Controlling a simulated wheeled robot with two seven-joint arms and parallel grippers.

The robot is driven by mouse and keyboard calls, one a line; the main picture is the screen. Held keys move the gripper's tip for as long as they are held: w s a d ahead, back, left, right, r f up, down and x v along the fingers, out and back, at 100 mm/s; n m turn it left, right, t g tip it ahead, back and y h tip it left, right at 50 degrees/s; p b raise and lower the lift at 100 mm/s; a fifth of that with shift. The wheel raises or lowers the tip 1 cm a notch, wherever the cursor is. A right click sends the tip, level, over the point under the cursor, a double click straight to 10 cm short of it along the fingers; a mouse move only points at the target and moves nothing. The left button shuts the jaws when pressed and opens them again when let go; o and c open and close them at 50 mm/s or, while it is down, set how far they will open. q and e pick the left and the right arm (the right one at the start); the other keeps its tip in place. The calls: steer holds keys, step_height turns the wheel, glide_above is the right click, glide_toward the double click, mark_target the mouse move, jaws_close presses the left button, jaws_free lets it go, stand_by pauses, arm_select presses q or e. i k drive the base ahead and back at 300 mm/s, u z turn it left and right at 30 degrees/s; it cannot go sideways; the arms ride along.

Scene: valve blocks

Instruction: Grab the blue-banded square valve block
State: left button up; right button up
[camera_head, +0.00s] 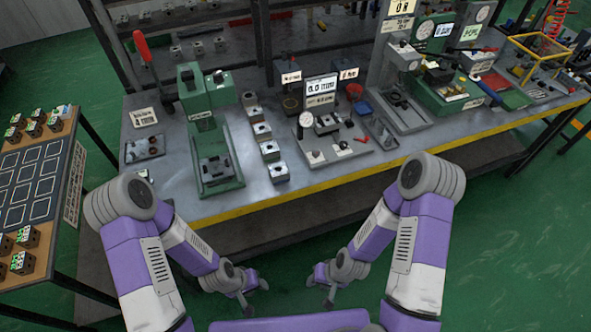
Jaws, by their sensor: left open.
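Several square metal blocks stand in a row on the grey workbench (240,190), right of the green press. The nearest block (278,172) seems to have a bluish side, but it is too small to be sure of a blue band. Another block (269,150) stands just behind it. Several small dark blocks with green and white tops (33,128) are on the left table; no blue band can be made out there. My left gripper (256,292) is open and empty, low in front of the workbench. My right gripper (319,292) looks open and empty beside it, also away from the blocks.
The green press (217,170) stands left of the block row. A grey gauge fixture (325,145) stands to the right. The left table (45,225) has a board with outlined squares. The workbench's yellow front edge (330,180) lies between my grippers and the blocks.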

mark_target(283, 176)
steer(key=i, duration=0.45)
steer(key=z, duration=1.1)
steer(key=k, duration=0.5)
steer(key=u, duration=0.45)
steer(key=i, duration=0.5)
